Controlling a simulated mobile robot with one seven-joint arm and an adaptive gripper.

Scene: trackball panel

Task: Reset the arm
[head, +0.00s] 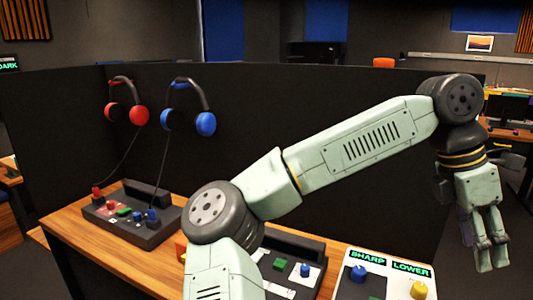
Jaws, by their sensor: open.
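My arm reaches across the view from the lower middle, up to an elbow at the upper right, then bends down to my gripper (486,255). My gripper hangs pointing down at the right, beyond the desk's right side, with its fingers apart and nothing seen between them. A white panel (385,284) with green-lit labels reading "SHARP" and "LOWER" lies on the desk, left of and below my gripper. It carries a blue knob (358,273) and a yellow knob (419,289). The panel's lower part is cut off by the frame.
A wooden desk (75,228) holds a dark control box (128,222) at left and another box (298,250) partly behind my arm. Red headphones (138,114) and blue headphones (205,123) hang on the dark partition (270,105).

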